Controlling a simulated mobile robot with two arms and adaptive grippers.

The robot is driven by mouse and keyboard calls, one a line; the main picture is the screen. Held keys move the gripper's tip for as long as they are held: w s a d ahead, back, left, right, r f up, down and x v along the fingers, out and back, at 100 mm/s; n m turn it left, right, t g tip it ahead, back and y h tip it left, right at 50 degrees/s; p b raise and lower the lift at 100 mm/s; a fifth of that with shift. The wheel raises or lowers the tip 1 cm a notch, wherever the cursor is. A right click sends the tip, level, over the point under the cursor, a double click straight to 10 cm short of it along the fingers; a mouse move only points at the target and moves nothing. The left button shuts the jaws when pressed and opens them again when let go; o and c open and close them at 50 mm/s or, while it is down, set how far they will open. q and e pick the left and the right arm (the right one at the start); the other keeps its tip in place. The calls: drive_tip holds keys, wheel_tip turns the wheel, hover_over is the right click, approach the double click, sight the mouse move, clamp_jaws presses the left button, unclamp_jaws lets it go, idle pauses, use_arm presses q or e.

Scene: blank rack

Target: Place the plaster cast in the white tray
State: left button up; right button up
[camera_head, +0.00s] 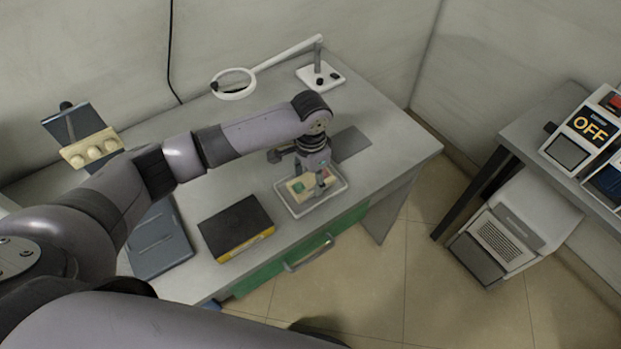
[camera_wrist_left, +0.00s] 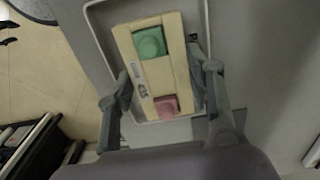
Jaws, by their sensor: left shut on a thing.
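The plaster cast (camera_wrist_left: 158,75) is a cream slab with a green square piece and a pink piece set in it. It also shows in the head view (camera_head: 299,185), partly hidden by my gripper. My left gripper (camera_head: 319,184) points down over the white tray (camera_head: 322,204) and is shut on the cast, with one finger at each long side in the wrist view (camera_wrist_left: 163,82). The cast lies within the tray's outline; I cannot tell whether it touches the tray floor. The tray rim also shows in the wrist view (camera_wrist_left: 95,28). My right gripper is out of view.
A black and yellow case (camera_head: 235,228) and a grey-blue folder (camera_head: 158,240) lie left of the tray. A cream piece with round bumps (camera_head: 92,148) stands farther left. A magnifier lamp (camera_head: 234,83) stands behind. The desk's front edge, with a green drawer (camera_head: 285,262), is close.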

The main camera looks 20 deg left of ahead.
sight(311, 181)
use_arm(q)
drive_tip(key=shift+f, duration=0.55)
drive_tip(key=o, duration=1)
drive_tip(key=shift+f, duration=0.1)
wheel_tip(311, 181, up, 12)
drive_tip(key=shift+b, duration=0.45)
